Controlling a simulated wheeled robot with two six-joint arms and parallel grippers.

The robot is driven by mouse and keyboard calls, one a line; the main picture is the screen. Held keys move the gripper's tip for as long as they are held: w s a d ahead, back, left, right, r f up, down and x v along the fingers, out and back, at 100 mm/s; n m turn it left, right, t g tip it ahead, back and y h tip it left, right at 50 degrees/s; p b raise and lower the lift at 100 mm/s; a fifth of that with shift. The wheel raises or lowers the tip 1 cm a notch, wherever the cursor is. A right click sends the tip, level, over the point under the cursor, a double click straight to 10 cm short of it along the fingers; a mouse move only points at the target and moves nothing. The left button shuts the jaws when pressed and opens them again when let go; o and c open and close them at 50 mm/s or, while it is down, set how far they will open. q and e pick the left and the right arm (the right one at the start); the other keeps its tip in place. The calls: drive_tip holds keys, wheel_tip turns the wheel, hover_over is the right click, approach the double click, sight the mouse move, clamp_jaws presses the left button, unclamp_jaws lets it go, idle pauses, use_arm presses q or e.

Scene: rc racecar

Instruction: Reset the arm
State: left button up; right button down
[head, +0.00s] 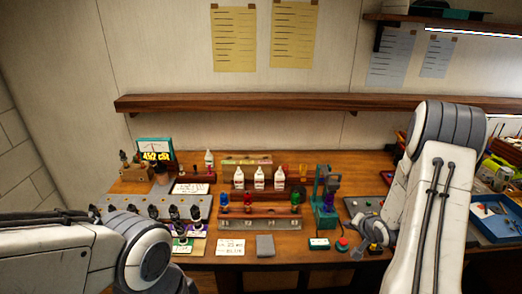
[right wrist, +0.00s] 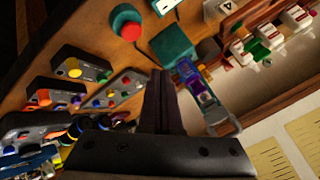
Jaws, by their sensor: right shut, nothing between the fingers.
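My right gripper (right wrist: 160,78) shows in the right wrist view with its dark fingers together and nothing between them. Its fingertips appear over the workbench, beside a teal press-like device (right wrist: 172,45); I cannot tell the exact gap. In the head view my right arm is bent, with its white link standing at the right in front of the bench, and its gripper is hard to make out. My left arm comes in at the lower left of the head view, its gripper outside the picture.
The wooden bench (head: 282,165) holds white bottles (head: 260,178), a teal press (head: 322,208), a red button (head: 342,243) and a meter (head: 154,149). Small control boxes (right wrist: 82,65) stand near my right gripper. A blue tray (head: 497,222) lies at the far right. A wooden shelf (head: 240,103) runs above.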

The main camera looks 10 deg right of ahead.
drive_tip(key=s+a+r+n+g+b, duration=0.1)
drive_tip(key=a+r+n, duration=0.15)
drive_tip(key=a, duration=0.45)
drive_tip(key=a+r+n+g+y+b, duration=0.1)
drive_tip(key=a+r+n, duration=0.15)
drive_tip(key=a, duration=0.55)
drive_tip(key=s+a+r+n+g+b, duration=0.1)
drive_tip(key=a+r+n+g, duration=0.15)
drive_tip(key=a, duration=0.45)
drive_tip(key=s+a+r+n+g, duration=0.1)
drive_tip(key=s+a+n, duration=0.2)
drive_tip(key=s+a, duration=0.2)
drive_tip(key=s+a+r+n+g+b, duration=0.1)
drive_tip(key=s+a+n, duration=0.3)
drive_tip(key=s, duration=0.7)
drive_tip(key=s+a+r+n+g+y, duration=0.1)
drive_tip(key=s+a+r+n+g, duration=0.1)
drive_tip(key=s+a, duration=0.4)
drive_tip(key=s+n, duration=0.1)
drive_tip(key=s, duration=0.1)
drive_tip(key=shift+s+a+g, duration=0.25)
drive_tip(key=shift+s+g, duration=0.1)
